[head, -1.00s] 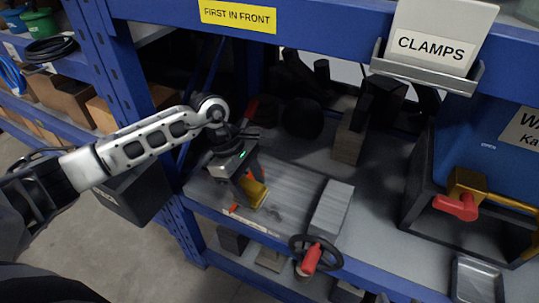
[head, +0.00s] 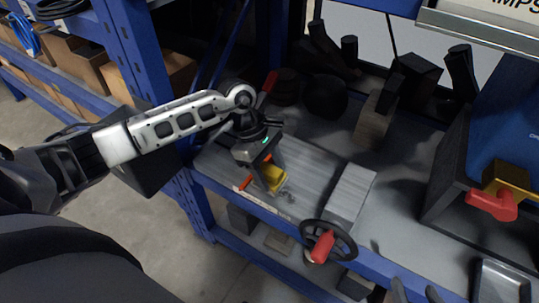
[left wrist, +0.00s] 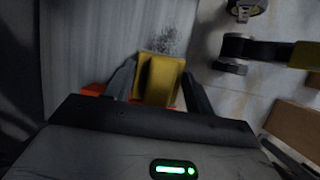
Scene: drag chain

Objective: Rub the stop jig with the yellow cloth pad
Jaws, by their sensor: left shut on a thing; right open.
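The stop jig appears to be the flat grey metal plate (head: 318,172) with a raised grey block (head: 350,195) at its right end, lying on the shelf. A dark speckled smudge (head: 286,196) marks its front part and also shows in the left wrist view (left wrist: 165,40). My left gripper (head: 266,180) is shut on the yellow cloth pad (head: 274,179), low over the plate beside the smudge. The pad also shows between the fingers in the left wrist view (left wrist: 160,78); I cannot tell whether it touches the plate. My right gripper (head: 413,292) is open and empty at the bottom edge, only its fingertips showing.
A black handwheel with a red handle (head: 322,246) stands at the shelf's front edge. An orange-red rod (head: 256,172) is close to my left gripper. Dark clamps and blocks (head: 375,118) stand behind. A blue box with a red-handled brass valve (head: 492,203) and a metal tray (head: 502,280) are at right.

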